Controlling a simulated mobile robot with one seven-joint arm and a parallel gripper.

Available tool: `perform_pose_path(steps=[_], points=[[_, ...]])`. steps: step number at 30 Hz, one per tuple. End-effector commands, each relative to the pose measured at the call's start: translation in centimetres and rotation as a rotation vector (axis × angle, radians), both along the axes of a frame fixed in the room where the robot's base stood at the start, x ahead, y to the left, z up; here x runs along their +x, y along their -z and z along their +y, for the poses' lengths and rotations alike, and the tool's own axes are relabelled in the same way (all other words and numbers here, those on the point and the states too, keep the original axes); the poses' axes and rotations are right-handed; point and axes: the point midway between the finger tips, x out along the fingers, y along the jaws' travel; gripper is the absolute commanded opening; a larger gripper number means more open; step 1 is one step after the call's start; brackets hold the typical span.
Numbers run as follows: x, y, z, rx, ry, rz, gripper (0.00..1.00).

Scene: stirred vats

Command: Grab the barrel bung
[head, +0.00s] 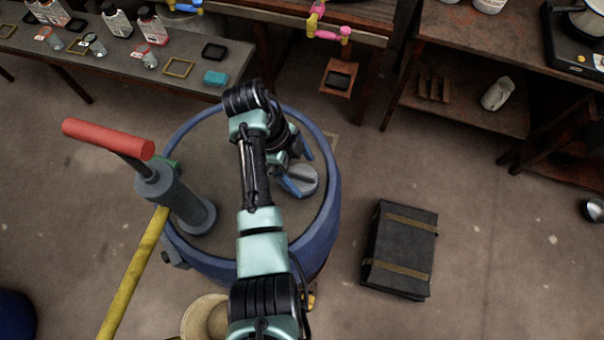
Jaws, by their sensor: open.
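The barrel bung (303,181) is a round grey cap with a raised bar across its top. It sits on the right part of the grey lid of a blue barrel (325,225). My gripper (298,168) has blue fingers and is open at the bung, with one finger near its upper side and the other at its lower left. I cannot tell whether the fingers touch it. My arm crosses the middle of the lid and hides part of it.
A grey hand pump with a red handle (108,138) stands on the lid's left, near a yellow pole (134,272). A black strapped case (400,250) lies on the floor at right. Benches (470,105) line the back.

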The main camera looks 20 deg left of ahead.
Motion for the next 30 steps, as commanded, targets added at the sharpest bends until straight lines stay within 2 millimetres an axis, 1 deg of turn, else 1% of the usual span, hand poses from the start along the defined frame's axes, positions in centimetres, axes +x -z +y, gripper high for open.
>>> perform_pose_path(steps=[1,3,10,11,12,14,15,17,21,27,30], points=[[-0.07,0.52,-0.23,-0.001,0.0,0.002,1.0],[-0.03,0.95,-0.37,0.001,-0.001,0.0,1.0],[-0.01,1.13,-0.41,0.001,-0.001,-0.001,1.0],[-0.01,1.12,-0.41,0.001,-0.001,-0.001,0.96],[-0.01,1.12,-0.41,0.001,-0.001,-0.001,0.89],[-0.01,1.11,-0.42,0.001,-0.001,-0.001,0.78],[-0.01,1.11,-0.42,0.001,-0.001,-0.001,0.71],[-0.01,1.1,-0.41,0.001,-0.001,-0.001,0.6],[0.0,1.09,-0.41,0.001,0.0,-0.001,0.35],[0.02,1.02,-0.4,0.001,-0.001,-0.002,0.35],[0.08,0.46,-0.38,0.002,-0.001,-0.004,0.35]])
